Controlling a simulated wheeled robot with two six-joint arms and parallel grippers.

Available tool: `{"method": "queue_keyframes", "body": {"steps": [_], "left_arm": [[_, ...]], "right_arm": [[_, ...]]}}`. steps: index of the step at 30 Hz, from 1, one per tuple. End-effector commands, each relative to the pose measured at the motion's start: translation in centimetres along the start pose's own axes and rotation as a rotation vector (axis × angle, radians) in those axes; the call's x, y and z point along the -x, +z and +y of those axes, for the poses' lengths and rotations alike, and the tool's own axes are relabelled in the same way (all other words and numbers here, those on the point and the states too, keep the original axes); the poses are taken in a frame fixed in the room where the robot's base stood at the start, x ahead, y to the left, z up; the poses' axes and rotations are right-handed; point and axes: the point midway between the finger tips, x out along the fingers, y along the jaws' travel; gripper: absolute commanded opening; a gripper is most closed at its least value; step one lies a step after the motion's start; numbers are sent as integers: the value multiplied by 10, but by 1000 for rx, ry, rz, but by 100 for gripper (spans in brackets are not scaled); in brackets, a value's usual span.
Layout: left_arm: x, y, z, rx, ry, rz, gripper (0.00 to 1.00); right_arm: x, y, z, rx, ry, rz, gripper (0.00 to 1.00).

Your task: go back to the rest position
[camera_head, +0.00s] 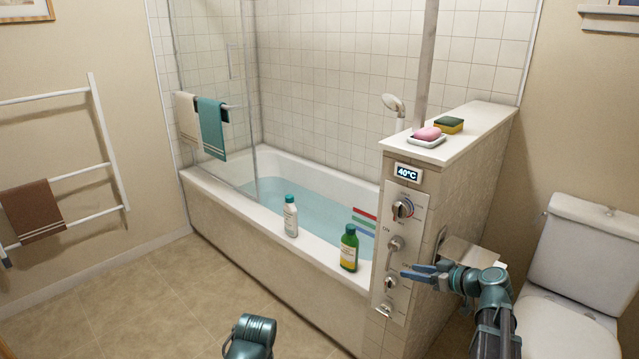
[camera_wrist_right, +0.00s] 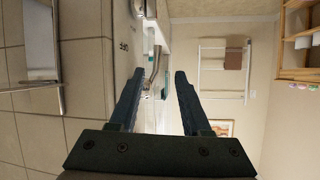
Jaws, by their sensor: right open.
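My right gripper (camera_head: 408,272) reaches in from the lower right, in front of the tiled half-wall's control panel (camera_head: 398,250). Its blue fingers point left, close to the panel's lower knobs; I cannot tell whether they touch. In the right wrist view my right gripper (camera_wrist_right: 153,85) shows two dark fingers spread apart with nothing held between them. A teal part of my left arm (camera_head: 250,335) shows at the bottom edge of the head view; its gripper is out of sight.
A green bottle (camera_head: 349,248) and a white bottle (camera_head: 290,216) stand on the rim of the filled bathtub (camera_head: 265,208). Pink soap (camera_head: 427,134) and a sponge (camera_head: 449,125) sit on the half-wall. A toilet (camera_head: 580,262) stands right. Floor (camera_head: 130,285) at left is clear.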

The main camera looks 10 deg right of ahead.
Motion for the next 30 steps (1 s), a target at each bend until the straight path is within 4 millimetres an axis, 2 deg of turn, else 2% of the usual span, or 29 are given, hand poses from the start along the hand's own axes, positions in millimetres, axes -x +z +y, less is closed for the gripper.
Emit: {"method": "queue_keyframes", "body": {"steps": [2,5,9,12,14,18,21,24,30], "left_arm": [[13,1,-1,0,0,0,48],[36,2,-3,0,0,0,48],[71,4,-7,0,0,0,48],[94,6,-9,0,0,0,48],[108,6,-10,1,0,0,48],[139,8,-13,1,0,0,48],[159,9,-15,1,0,0,48],[174,10,-17,1,0,0,48],[189,11,-18,1,0,0,48]], "right_arm": [[-9,-8,-25,-10,-41,-46,48],[-26,-14,-77,-38,-117,-166,48],[-42,-13,-165,-82,-203,-408,48],[-40,-9,-220,-99,-218,-587,48],[-34,-7,-250,-103,-208,-690,48],[-12,-4,-308,-93,-129,-909,48],[8,-5,-337,-73,-38,-1029,48],[26,-8,-357,-51,60,-1108,48],[48,-13,-374,-22,202,-1172,48]]}}
